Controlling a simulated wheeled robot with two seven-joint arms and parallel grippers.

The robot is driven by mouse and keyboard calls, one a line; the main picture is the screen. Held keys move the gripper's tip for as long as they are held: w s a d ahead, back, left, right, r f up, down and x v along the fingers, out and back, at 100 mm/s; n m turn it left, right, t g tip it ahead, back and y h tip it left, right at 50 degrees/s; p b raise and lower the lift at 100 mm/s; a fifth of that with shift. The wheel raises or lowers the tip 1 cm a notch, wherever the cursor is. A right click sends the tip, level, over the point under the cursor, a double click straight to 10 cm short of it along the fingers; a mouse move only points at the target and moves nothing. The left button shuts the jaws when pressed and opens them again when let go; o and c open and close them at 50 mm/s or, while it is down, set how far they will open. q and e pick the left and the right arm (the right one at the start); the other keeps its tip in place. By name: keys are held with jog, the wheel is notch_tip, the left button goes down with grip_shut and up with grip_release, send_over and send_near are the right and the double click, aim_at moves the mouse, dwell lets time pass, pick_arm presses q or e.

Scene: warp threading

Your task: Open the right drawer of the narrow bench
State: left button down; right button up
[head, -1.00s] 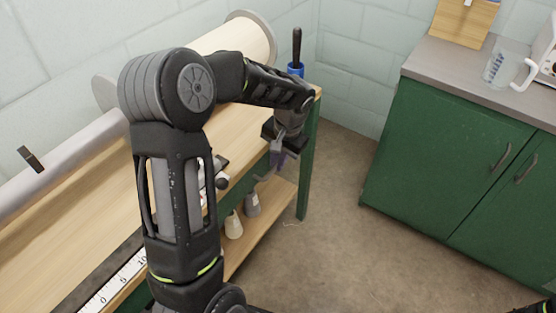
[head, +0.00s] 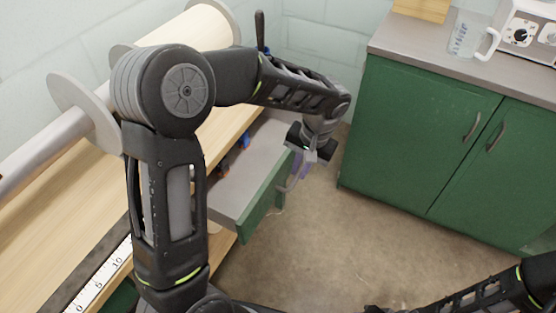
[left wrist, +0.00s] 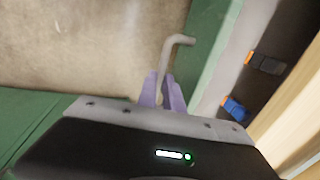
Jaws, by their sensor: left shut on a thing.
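The drawer (head: 240,188) of the wooden-topped bench is pulled out, showing a grey inside and a green front (head: 262,195). My left gripper (head: 300,172) is at the outer side of this front, pointing down. In the left wrist view its purple fingers (left wrist: 161,92) are shut on the grey bar handle (left wrist: 176,40), whose bent upper end shows above them. The green drawer front (left wrist: 205,45) is right beside the handle. Part of the drawer is hidden by my left arm. My right forearm shows at the lower right, but its gripper does not.
Small blue and orange-ended items (left wrist: 234,108) lie in the drawer. A roller with pale discs (head: 85,110) runs along the bench top (head: 50,235). A green cabinet (head: 420,140) stands to the right, with bare floor (head: 335,235) between.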

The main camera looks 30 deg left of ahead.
pick_arm(q)
jog(key=shift+w+d, duration=0.1)
jog(key=shift+d, duration=2.1)
jog(key=c, duration=1.8)
grip_release()
jog(key=shift+o, duration=0.2)
notch_tip(320, 180, up, 8)
jog(key=d, duration=0.1)
jog(key=shift+d+f+p, duration=0.15)
jog(key=shift+d+p, duration=0.05)
jog(key=shift+p, duration=0.1)
